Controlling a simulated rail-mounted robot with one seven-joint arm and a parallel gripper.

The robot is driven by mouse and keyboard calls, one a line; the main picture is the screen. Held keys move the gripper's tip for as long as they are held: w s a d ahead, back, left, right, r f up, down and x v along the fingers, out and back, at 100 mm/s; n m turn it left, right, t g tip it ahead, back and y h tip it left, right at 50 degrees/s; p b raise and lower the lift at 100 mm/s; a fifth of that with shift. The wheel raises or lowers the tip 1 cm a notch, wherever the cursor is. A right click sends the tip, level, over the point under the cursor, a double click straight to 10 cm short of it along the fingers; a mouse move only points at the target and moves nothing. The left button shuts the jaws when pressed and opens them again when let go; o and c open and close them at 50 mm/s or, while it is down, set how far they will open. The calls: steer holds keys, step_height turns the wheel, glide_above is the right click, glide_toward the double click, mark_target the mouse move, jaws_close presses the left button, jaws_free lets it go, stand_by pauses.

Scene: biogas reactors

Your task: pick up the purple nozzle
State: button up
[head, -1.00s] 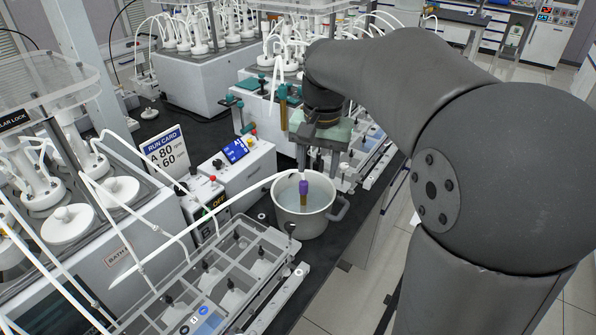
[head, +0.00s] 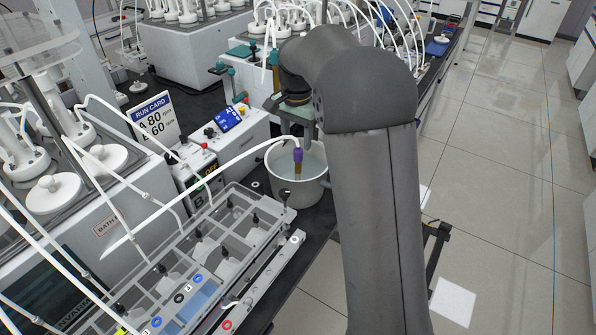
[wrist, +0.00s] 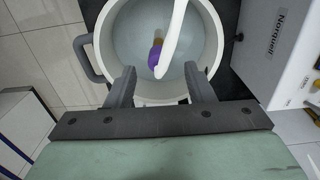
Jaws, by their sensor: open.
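The purple nozzle (head: 298,156) is at the end of a white hose (head: 222,172) and has a brown-gold tip pointing down into a light grey pot (head: 318,195). In the wrist view the nozzle (wrist: 155,57) lies over the pot's inside, partly covered by the white hose (wrist: 172,40). My gripper (wrist: 160,85) is open and empty. Its two fingers reach over the near rim of the pot (wrist: 103,45), with the nozzle a little beyond and between them.
A tray rack (head: 215,245) with compartments stands in front of the pot. A control box (head: 235,140) and a run card sign (head: 157,122) stand to its left. White hoses cross the bench at left. Open floor lies at right.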

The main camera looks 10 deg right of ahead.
mark_target(298, 149)
steer(key=shift+d+f+p, duration=0.15)
steer(key=shift+f+p, duration=0.45)
steer(key=shift+f, duration=2.65)
jaws_close()
